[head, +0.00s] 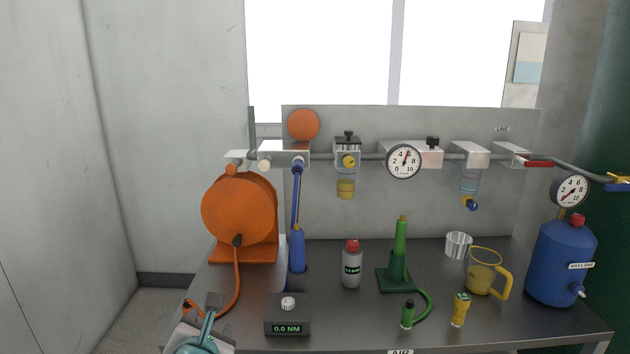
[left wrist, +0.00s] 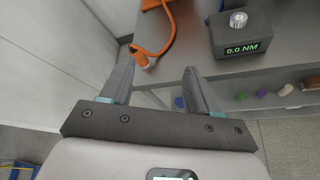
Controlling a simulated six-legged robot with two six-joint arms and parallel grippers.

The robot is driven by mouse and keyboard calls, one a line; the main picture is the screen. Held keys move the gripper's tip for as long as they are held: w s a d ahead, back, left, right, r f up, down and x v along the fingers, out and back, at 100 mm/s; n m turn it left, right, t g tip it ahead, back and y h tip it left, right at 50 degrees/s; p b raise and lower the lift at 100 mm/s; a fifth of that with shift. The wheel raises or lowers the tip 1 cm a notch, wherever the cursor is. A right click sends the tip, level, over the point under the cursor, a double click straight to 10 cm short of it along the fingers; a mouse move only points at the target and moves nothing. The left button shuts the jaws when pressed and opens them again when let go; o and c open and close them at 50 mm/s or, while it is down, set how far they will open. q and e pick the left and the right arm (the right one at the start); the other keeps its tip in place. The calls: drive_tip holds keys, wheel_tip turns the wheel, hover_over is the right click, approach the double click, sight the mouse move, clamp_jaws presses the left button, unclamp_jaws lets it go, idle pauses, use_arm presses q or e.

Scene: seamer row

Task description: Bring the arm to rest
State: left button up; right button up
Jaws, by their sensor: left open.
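My left gripper (left wrist: 157,82) is open in the left wrist view. Its two dark fingers stand wide apart with nothing between them. Below the fingertips the wrist view shows the bench front edge and floor. In the head view my left gripper (head: 203,318) is at the bottom left, by the front left corner of the metal bench (head: 345,318). It is left of the grey torque meter (head: 288,318), which reads 0.0 NM, and close to the end of the orange hose (head: 233,290). The frames do not clearly show whether it touches the hose. My right gripper is not in view.
An orange hose reel (head: 238,212), blue tool (head: 297,250), grey bottle (head: 351,268), green tool in a stand (head: 399,255), yellow jug (head: 483,272) and blue tank (head: 562,262) stand on the bench. Gauges and valves line the rail above. Open floor lies left.

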use_arm(q)
drive_tip(key=s+a+f+m+g+h+p, duration=0.1)
drive_tip(key=s+f+m+g+p, duration=0.3)
drive_tip(key=f, duration=0.9)
drive_tip(key=s+f+m+g+h, duration=0.1)
drive_tip(key=s+f+m+g, duration=0.35)
drive_tip(key=f, duration=0.75)
drive_tip(key=s+d+f+m+g+h, duration=0.2)
drive_tip(key=s+d+f+m, duration=0.2)
drive_tip(key=s+m, duration=0.5)
drive_tip(key=s+d+f+m+g+h, duration=0.2)
drive_tip(key=s+d+f+m, duration=0.2)
drive_tip(key=s+m, duration=0.5)
drive_tip(key=m+p, duration=0.1)
drive_tip(key=m, duration=0.2)
drive_tip(key=shift+h, duration=0.4)
